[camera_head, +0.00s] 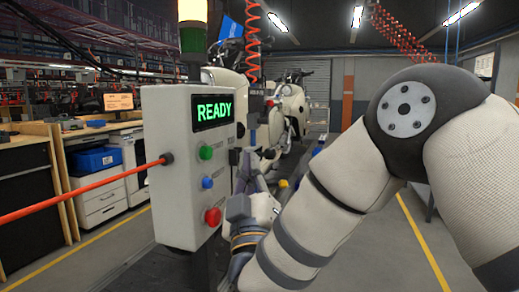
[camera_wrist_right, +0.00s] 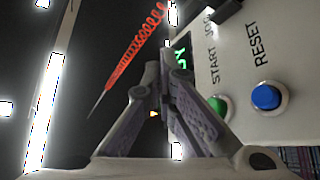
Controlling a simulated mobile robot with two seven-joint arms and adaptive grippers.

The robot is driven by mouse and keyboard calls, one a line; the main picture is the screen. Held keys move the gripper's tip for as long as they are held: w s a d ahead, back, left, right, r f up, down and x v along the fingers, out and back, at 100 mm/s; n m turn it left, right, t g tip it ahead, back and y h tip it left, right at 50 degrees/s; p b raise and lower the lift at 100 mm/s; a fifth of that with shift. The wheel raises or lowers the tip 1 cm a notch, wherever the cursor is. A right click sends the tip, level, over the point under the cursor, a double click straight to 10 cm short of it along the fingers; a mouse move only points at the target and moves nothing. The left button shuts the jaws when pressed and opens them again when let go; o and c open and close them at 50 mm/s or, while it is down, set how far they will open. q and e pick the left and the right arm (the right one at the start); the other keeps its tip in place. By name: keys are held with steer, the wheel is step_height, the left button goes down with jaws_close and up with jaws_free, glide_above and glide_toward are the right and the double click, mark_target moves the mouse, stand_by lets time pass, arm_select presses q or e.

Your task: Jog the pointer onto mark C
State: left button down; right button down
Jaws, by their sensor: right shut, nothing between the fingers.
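The grey control box (camera_head: 165,150) stands at centre left in the head view, its display (camera_head: 213,110) reading READY in green. Its face has a green button (camera_head: 206,152), a blue button (camera_head: 207,183) and a red button (camera_head: 213,216). A dark block-like control (camera_wrist_right: 226,9) by the JOG label shows at the top of the wrist view. The green button (camera_wrist_right: 218,105) and blue RESET button (camera_wrist_right: 267,96) show there too. My right gripper (camera_head: 247,163) is shut and empty in front of the panel; its fingertips (camera_wrist_right: 165,72) meet. The pointer and mark C cannot be made out.
A signal tower (camera_head: 193,30) rises from the box. A red rod or cable (camera_head: 85,190) runs leftward from its side. Workbenches and drawers (camera_head: 98,190) stand at the left. Motorcycle-like machines (camera_head: 290,110) stand behind my right arm. Floor shows at the right.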

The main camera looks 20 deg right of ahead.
steer(key=x, duration=1)
arm_select(q)
steer(key=shift+s+f, duration=0.15)
steer(key=shift+f, duration=0.1)
arm_select(e)
steer(key=shift+s+d+f, duration=0.1)
steer(key=shift+d+f, duration=0.5)
steer(key=shift+f, duration=0.25)
steer(key=shift+s+d+f, duration=0.1)
steer(key=shift+d+f, duration=0.45)
steer(key=shift+f, duration=0.3)
steer(key=shift+w, duration=0.1)
